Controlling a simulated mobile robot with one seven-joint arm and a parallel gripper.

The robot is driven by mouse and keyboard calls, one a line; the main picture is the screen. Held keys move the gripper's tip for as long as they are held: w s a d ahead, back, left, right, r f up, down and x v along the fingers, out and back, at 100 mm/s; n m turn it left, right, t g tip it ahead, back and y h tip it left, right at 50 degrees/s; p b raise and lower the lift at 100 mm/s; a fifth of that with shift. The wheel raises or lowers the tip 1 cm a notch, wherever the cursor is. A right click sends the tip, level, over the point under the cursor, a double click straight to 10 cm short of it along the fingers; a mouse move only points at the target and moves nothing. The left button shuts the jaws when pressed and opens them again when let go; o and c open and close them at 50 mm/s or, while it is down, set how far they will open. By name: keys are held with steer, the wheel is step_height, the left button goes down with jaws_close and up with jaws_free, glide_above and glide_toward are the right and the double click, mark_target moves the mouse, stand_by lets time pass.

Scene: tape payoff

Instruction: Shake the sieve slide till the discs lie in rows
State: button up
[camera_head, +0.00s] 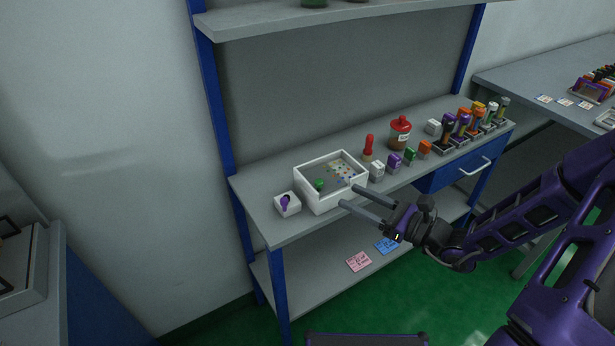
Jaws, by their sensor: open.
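A white open-topped box (318,201), the likely sieve slide, stands near the left front of the grey bench. Inside it I see a green knob-like piece (319,184) at the left and several small coloured discs (340,172) scattered toward the back right. I cannot make out rows or slots at this size. My gripper (347,196) is open and empty. Its two fingers point left toward the box's front right side, and I cannot tell whether they touch it.
A white block with a purple knob (287,204) stands left of the box. Small coloured blocks (393,161), a red-handled tool (368,147) and a red-lidded jar (400,132) stand to its right. A shelf (340,14) hangs above. Pink (359,261) and blue cards lie below.

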mark_target(309, 176)
steer(key=b+x, duration=0.1)
steer(key=x, duration=1.2)
steer(key=shift+a, duration=0.1)
jaws_close()
stand_by(0.9)
